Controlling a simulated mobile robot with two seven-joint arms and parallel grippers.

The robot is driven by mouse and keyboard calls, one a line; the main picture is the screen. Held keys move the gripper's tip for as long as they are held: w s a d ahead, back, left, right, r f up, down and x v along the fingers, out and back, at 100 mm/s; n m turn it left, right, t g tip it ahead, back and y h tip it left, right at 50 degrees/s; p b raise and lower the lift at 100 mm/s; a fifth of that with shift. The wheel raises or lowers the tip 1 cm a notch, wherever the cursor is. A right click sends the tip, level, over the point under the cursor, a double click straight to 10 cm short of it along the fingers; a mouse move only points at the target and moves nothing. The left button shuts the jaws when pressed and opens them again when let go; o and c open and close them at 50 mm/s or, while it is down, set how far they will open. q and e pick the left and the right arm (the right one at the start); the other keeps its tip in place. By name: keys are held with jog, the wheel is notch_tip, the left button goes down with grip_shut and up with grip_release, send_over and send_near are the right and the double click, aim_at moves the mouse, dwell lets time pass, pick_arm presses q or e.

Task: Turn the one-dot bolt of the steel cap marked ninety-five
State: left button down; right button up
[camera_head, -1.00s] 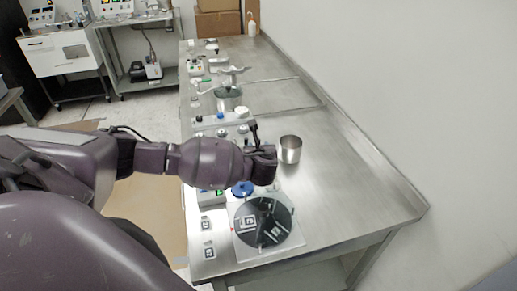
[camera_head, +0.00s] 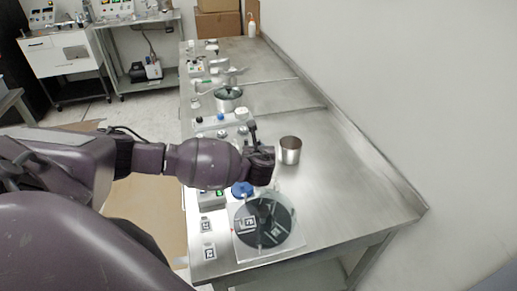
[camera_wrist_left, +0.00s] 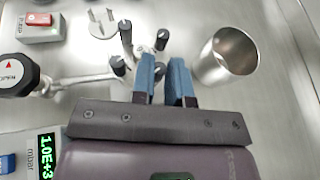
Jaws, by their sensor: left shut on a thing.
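In the left wrist view several dark cylindrical bolt heads stand close together, one (camera_wrist_left: 125,30) tall and clear, another (camera_wrist_left: 118,64) lower down. A further dark head (camera_wrist_left: 158,70) shows in the gap between the blue fingertips of my left gripper (camera_wrist_left: 163,78), which is closed around it. The cap beneath is mostly hidden by the fingers and palm, and I can read neither a ninety-five nor any dots. In the head view my left gripper (camera_head: 262,162) is over the bench, left of an open steel cup (camera_head: 289,151). My right gripper is not in view.
The steel cup also shows in the wrist view (camera_wrist_left: 228,52), just right of the fingers. A black disc (camera_head: 279,214) lies on a pale plate at the bench's near end. A display (camera_wrist_left: 47,155) reads 1.0E+3 mbar. Bench right of the cup is clear.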

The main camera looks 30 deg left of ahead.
pick_arm(q)
jog(key=m+h, duration=0.1)
jog(key=m+t+h+p, duration=0.1)
jog(key=m+h+p, duration=0.1)
jog(key=shift+s+a+t+h, duration=0.2)
jog(key=shift+a+t+h, duration=0.1)
jog(key=shift+a+m+t+h, duration=0.15)
jog(key=shift+m+t+h, duration=0.25)
jog(key=shift+m+h, duration=1.7)
jog(key=shift+h, duration=0.1)
jog(key=c, duration=1.1)
grip_release()
jog(key=shift+a, duration=0.15)
jog(key=shift+a, duration=0.1)
